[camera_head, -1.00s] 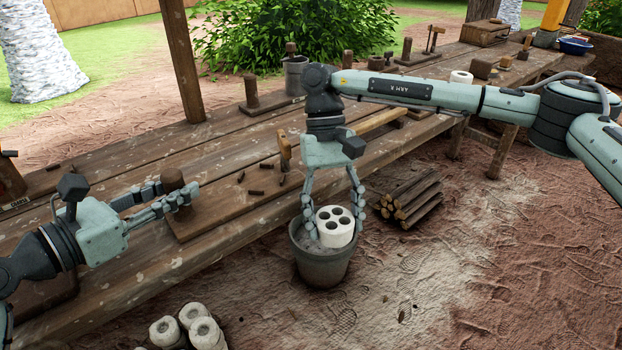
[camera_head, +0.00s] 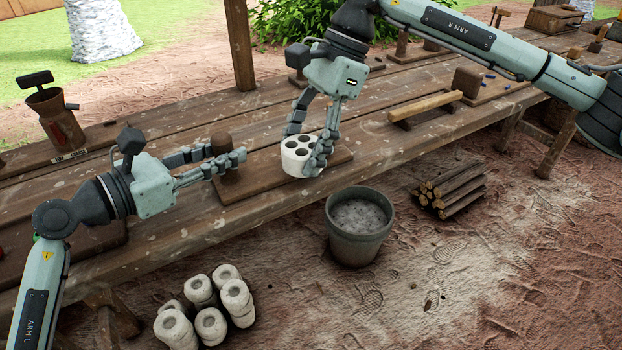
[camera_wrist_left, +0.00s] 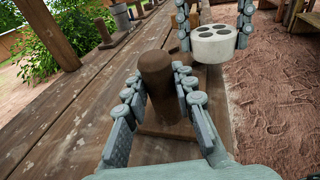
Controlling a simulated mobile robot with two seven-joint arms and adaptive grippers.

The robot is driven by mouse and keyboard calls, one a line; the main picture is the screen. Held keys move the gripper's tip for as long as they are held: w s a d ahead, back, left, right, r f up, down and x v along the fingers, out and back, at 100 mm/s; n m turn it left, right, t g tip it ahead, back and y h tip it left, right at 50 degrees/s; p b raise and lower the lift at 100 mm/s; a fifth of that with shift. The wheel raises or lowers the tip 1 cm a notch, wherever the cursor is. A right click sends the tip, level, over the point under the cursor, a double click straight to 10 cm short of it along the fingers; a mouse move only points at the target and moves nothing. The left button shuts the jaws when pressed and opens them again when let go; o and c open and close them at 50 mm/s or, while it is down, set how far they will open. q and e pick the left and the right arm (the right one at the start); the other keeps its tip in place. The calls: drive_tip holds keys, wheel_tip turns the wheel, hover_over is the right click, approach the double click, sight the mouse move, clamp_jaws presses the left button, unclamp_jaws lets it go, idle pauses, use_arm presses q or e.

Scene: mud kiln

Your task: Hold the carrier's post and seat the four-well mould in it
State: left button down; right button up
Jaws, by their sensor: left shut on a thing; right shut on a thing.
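The white mould (camera_head: 297,163), with several round wells in its top, is upright between the fingers of my right gripper (camera_head: 307,147). It is over or on the wooden carrier's board (camera_head: 246,190), right of the post; I cannot tell whether it touches. My left gripper (camera_head: 228,160) is shut around the carrier's brown round-topped post (camera_head: 221,141). In the left wrist view the post (camera_wrist_left: 157,80) stands between my left fingers, and the mould (camera_wrist_left: 213,48) hangs beyond it to the right. The board's part under the mould is hidden.
A grey bucket (camera_head: 361,222) of pale slurry stands on the ground before the bench (camera_head: 130,265). Several white cylinders (camera_head: 200,290) and a log pile (camera_head: 455,190) are nearby.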

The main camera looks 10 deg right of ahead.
drive_tip(key=w+r+m, duration=0.1)
drive_tip(key=w, duration=0.1)
drive_tip(key=w+d+r+m+t, duration=0.1)
drive_tip(key=w, duration=0.1)
drive_tip(key=w+r+m, duration=0.1)
drive_tip(key=w+m, duration=0.1)
drive_tip(key=shift+w+d+r+t, duration=0.25)
drive_tip(key=shift+r+t, duration=0.05)
drive_tip(key=shift+t, duration=0.1)
drive_tip(key=shift+f, duration=2.1)
drive_tip(key=shift+f, duration=0.9)
drive_tip(key=o, duration=1.4)
drive_tip(key=shift+r, duration=0.1)
drive_tip(key=shift+r, duration=2.4)
